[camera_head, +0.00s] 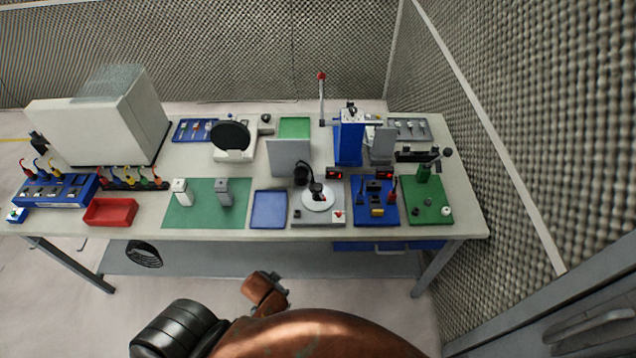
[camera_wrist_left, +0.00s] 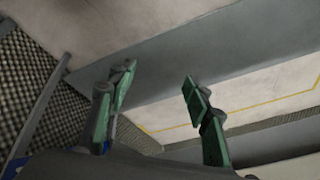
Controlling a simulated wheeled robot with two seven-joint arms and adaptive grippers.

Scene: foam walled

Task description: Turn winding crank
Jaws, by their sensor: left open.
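The winding crank appears to be the dark arm with a round black knob (camera_head: 447,152) on a green post. It stands on a green base plate (camera_head: 433,208) at the right end of the workbench; at this size I cannot tell its exact angle. My left gripper (camera_wrist_left: 157,84) is open and empty in the left wrist view, with its two green fingers apart. In the head view neither gripper shows.
A blue fixture plate (camera_head: 375,216) stands left of the green base, then a round white turntable (camera_head: 317,203). A tall blue device (camera_head: 348,140) stands behind. A black bar-shaped device (camera_head: 416,156) is close behind the crank. The foam wall (camera_head: 540,120) borders the bench's right side.

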